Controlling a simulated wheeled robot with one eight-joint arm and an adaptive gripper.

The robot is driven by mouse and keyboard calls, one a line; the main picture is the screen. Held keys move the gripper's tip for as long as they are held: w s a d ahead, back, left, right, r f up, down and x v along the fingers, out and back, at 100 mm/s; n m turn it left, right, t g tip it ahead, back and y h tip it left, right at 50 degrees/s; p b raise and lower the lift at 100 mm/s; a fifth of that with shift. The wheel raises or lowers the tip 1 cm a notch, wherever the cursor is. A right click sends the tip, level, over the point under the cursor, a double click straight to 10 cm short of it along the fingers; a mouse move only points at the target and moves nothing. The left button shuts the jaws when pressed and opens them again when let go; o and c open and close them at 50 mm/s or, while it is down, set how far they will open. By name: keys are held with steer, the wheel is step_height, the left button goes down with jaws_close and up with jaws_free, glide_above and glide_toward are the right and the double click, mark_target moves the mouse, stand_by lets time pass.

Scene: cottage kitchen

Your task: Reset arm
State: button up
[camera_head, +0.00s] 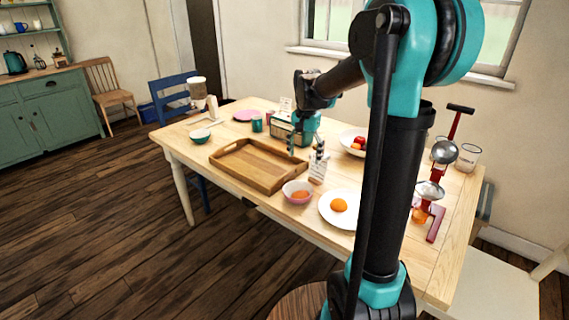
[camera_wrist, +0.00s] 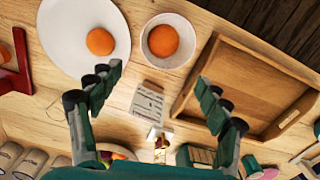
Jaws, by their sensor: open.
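My gripper (camera_head: 306,149) is open and empty above the wooden table (camera_head: 350,243), at the end of my arm, which reaches over from the right. In the wrist view its two fingers stand wide apart (camera_wrist: 158,82), with nothing between the tips but tabletop, a small printed card (camera_wrist: 147,104) and the edge of a bowl. In the head view the card (camera_head: 317,172) stands just below the gripper. The wooden tray (camera_head: 229,173) lies to the left of the gripper; it also shows in the wrist view (camera_wrist: 238,72). My arm hides part of the table's right side.
A plate of fruit (camera_head: 348,139) and a red-handled juicer (camera_head: 437,207) stand farther right. A blue chair (camera_head: 170,85) stands behind the table. Floor at left is clear.

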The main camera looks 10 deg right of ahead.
steer(key=s+d+f+n+t, duration=0.2)
steer(key=s+f, duration=0.4)
steer(key=s, duration=0.5)
steer(key=s+d+f+n+t, duration=0.2)
steer(key=s+f+n, duration=0.3)
steer(key=s, duration=0.7)
step_height(320, 180, down, 2)
steer(key=shift+f, duration=0.2)
